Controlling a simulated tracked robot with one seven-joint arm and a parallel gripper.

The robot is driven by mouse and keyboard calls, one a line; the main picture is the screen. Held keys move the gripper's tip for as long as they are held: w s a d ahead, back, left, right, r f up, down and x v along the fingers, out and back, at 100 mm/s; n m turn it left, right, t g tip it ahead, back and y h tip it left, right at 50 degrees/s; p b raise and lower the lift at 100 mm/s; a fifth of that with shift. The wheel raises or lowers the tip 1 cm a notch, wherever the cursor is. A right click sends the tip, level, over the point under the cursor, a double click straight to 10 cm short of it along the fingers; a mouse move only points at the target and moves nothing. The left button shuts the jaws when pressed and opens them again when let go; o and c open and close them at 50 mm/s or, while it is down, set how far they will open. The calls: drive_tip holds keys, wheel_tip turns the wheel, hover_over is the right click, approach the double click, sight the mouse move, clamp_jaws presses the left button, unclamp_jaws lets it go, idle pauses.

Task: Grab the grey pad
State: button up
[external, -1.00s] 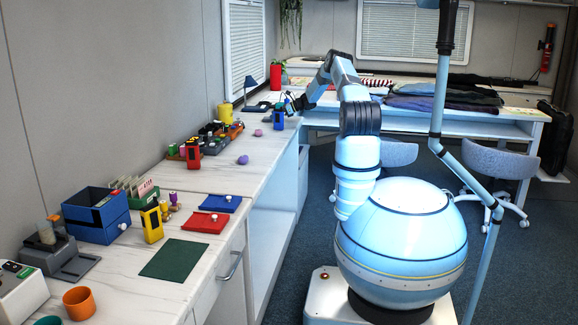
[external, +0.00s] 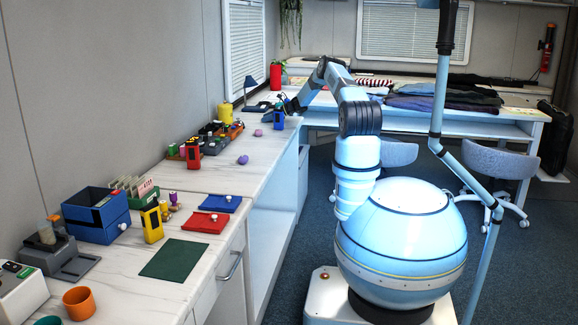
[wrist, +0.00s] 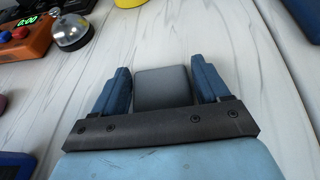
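The grey pad (wrist: 163,88) is a dark grey block with rounded edges on the white counter in the wrist view. My gripper (wrist: 161,80) has its two blue fingers spread, one on each side of the pad. Narrow gaps seem to show between the fingers and the pad. In the external view my gripper (external: 287,105) is low at the far end of the left counter, and I cannot make out the pad there.
A silver bell (wrist: 71,32) and an orange timer (wrist: 24,38) lie left of the gripper. A blue device (external: 279,120) stands close in front of my gripper.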

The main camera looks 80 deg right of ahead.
drive_tip(key=c, duration=0.7)
drive_tip(key=shift+o, duration=0.2)
